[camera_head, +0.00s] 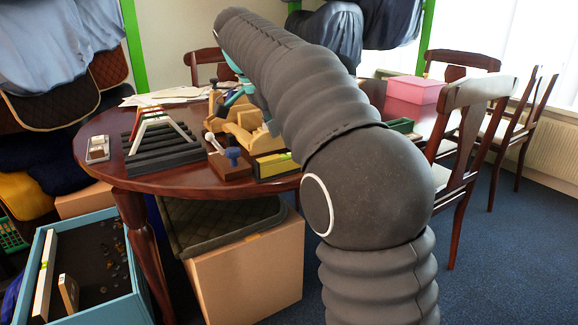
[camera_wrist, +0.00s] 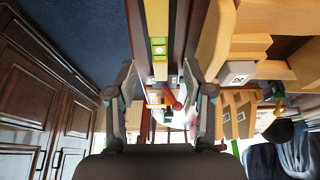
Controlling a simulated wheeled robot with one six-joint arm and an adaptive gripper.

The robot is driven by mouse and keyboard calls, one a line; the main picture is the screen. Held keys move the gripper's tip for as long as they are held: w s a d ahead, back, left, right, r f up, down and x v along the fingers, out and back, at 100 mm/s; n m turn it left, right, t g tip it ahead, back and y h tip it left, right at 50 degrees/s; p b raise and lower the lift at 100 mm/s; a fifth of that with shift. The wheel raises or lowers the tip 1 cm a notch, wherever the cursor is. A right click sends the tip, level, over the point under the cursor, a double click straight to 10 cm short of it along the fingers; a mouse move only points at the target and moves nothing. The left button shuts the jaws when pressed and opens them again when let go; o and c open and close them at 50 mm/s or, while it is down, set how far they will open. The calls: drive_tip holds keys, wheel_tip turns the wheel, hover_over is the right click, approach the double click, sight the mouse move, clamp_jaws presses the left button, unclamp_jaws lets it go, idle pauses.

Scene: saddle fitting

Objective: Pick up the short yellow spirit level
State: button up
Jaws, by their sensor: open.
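A yellow spirit level (camera_head: 273,165) with a green vial lies near the front edge of the round table, partly hidden by my arm in the head view. In the wrist view a yellow level (camera_wrist: 157,18) with a yellow-green vial shows at the top middle, running out of the picture. My gripper (camera_wrist: 160,72) is open and empty; its two fingers stand either side of the line of the level, which lies beyond the fingertips. In the head view my gripper is mostly hidden behind my arm.
The round wooden table (camera_head: 190,178) holds a dark slotted rack (camera_head: 165,155), wooden blocks (camera_head: 240,125) and a small block with knobs (camera_head: 230,165) beside the level. A pink box (camera_head: 415,88) stands at the back right. A blue crate (camera_head: 125,308) is below left; chairs (camera_head: 470,95) stand right.

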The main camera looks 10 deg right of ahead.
drive_tip(key=shift+b+x, duration=0.75)
drive_tip(key=shift+x, duration=2.5)
drive_tip(key=shift+s+a, duration=0.1)
drive_tip(key=shift+c, duration=0.2)
clamp_jaws()
